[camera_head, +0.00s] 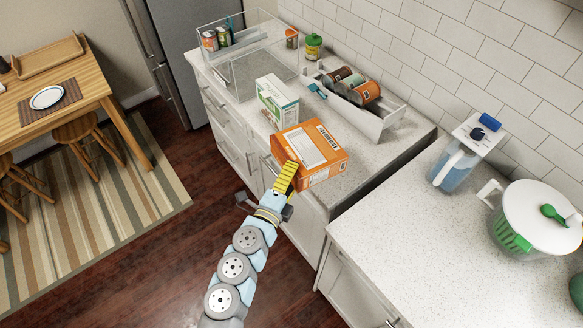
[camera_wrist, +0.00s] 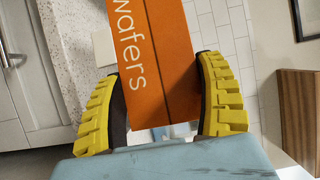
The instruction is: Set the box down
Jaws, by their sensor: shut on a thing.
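The orange box (camera_head: 313,152) has a pale label panel and shows at the front edge of the far counter (camera_head: 345,175). In the wrist view the box (camera_wrist: 160,45) fills the middle, with the word "wafers" on its orange face. My gripper (camera_head: 289,170) reaches it from the front. In the wrist view my gripper (camera_wrist: 160,75) has one yellow finger on each side of the box and is shut on it. I cannot tell whether the underside of the box touches the counter; it is hidden.
A white and green box (camera_head: 278,102) stands just behind and left. A white bin (camera_head: 365,112) with several cans lies behind it. A clear container (camera_head: 240,70) stands farther back. Counter is bare to the right of the box.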

